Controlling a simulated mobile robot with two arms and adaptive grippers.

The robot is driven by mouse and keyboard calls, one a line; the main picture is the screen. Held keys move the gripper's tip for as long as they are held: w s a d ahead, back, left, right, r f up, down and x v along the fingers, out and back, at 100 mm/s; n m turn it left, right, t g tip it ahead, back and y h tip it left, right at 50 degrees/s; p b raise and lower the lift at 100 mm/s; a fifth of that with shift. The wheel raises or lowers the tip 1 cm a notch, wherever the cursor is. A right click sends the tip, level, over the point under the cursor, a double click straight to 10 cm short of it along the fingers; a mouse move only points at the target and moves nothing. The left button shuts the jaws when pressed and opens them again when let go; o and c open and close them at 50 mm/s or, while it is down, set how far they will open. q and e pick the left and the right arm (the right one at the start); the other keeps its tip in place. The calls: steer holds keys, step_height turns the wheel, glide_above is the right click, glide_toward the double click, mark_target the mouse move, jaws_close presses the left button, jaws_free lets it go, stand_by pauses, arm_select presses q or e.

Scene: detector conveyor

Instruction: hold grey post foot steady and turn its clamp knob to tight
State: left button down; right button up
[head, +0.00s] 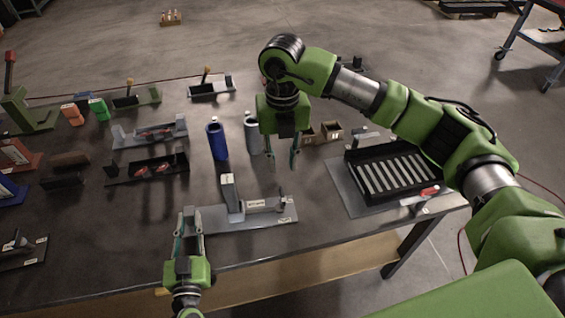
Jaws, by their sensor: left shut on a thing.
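The grey post foot (250,221) lies flat near the table's front edge, with an upright grey post (230,192) on it. My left gripper (188,216) is at the plate's left end and is shut on the foot; the exact contact is hard to see. My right gripper (279,160) points down behind the foot, above the table, with its fingers apart and nothing seen between them.
A blue cylinder (217,142) and a grey cylinder (251,136) stand just left of my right gripper. A black slotted tray (352,158) is at the right. Several fixtures (149,133) fill the left. The table between foot and tray is clear.

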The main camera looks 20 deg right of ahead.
arm_select(q)
steer(key=c, duration=1.7)
jaws_free()
steer(key=shift+s, duration=0.15)
